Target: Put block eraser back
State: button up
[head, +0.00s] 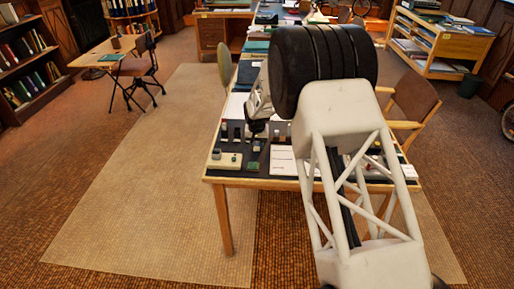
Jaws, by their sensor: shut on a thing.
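My gripper (257,128) is dark and points down over the near left part of the table. It is shut on a small block (257,145) at its fingertips, which I take to be the block eraser; it is too small here to make out its markings. I cannot tell whether the block touches the table mat or hangs just above it. A pale tray (224,160) with a small green piece in it lies just left of the gripper. My arm hides much of the table to the right.
The wooden table (235,183) has a dark mat with several small dark items (237,132) standing behind the tray. White sheets (283,160) lie right of the gripper. A round-backed chair (225,66) is at the left edge, and a wooden armchair (415,100) at the right.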

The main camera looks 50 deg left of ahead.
aim_at(257, 145)
jog(key=shift+f, duration=1)
jog(key=shift+f, duration=0.15)
jog(key=o, duration=0.9)
jog(key=shift+c, duration=0.2)
jog(key=shift+s+d+r, duration=0.15)
jog(key=shift+r, duration=1.9)
jog(key=shift+s+d+r, duration=0.2)
jog(key=shift+r, duration=1.8)
jog(key=shift+s+d+r, duration=0.15)
jog(key=shift+r, duration=1.9)
